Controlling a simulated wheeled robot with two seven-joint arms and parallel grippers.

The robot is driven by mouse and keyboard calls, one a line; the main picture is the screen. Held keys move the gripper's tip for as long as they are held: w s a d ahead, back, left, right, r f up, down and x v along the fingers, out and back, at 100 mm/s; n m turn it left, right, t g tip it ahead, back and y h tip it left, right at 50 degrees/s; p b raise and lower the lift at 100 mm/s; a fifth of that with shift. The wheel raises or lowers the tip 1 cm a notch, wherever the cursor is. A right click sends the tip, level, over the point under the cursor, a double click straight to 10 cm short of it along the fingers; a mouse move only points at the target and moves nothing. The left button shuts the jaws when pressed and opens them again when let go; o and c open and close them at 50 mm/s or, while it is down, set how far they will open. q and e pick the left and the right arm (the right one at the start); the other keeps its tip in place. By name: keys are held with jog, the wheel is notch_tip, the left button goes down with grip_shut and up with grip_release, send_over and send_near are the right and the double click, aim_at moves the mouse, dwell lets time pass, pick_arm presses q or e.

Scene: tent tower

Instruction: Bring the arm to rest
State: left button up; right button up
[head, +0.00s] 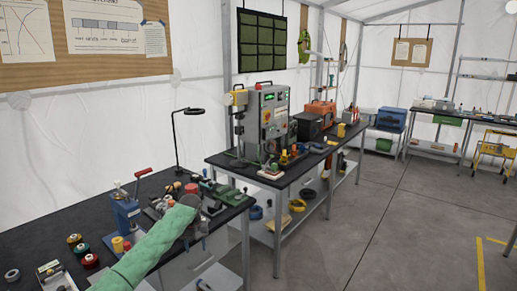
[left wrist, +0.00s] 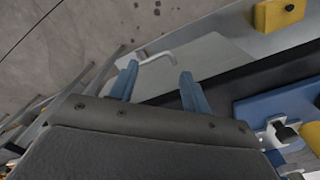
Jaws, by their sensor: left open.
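My left arm, in a green sleeve, reaches in from the bottom left of the head view over the near black bench (head: 30,238). My left gripper (head: 201,238) is at that bench's front edge, partly hidden by the arm. In the left wrist view its two blue fingers (left wrist: 158,84) stand apart. I see nothing held between them. A pale bent handle or hook (left wrist: 157,57) shows beyond the fingers; I cannot tell whether it touches them. My right gripper is in neither view.
A blue press with a red handle (head: 126,212) and several coloured spools (head: 81,249) stand on the near bench beside my arm. A lamp (head: 176,140) rises behind. A second bench holds a grey machine (head: 265,118). Open concrete floor (head: 375,235) lies to the right.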

pick_arm(q)
jog(key=s+d+f+m, duration=0.1)
jog(key=s+d+f, duration=0.1)
jog(key=s+f, duration=0.9)
jog(key=s+d+f+m+t+h, duration=0.1)
jog(key=s+d+f, duration=0.2)
jog(key=s+f, duration=0.8)
jog(key=s+d+f+m, duration=0.15)
jog(key=s+f, duration=0.35)
jog(key=f, duration=1.2)
jog(key=s+f, duration=0.5)
jog(key=s, duration=0.8)
jog(key=s+f+m, duration=0.1)
jog(key=s+f, duration=0.5)
jog(key=s, duration=0.6)
jog(key=s+f+b, duration=0.1)
jog(key=s+f, duration=0.5)
jog(key=s, duration=0.7)
jog(key=shift+s+a+f+t+y, duration=0.2)
jog(key=shift+s+a+t+y, duration=0.1)
jog(key=shift+a, duration=0.15)
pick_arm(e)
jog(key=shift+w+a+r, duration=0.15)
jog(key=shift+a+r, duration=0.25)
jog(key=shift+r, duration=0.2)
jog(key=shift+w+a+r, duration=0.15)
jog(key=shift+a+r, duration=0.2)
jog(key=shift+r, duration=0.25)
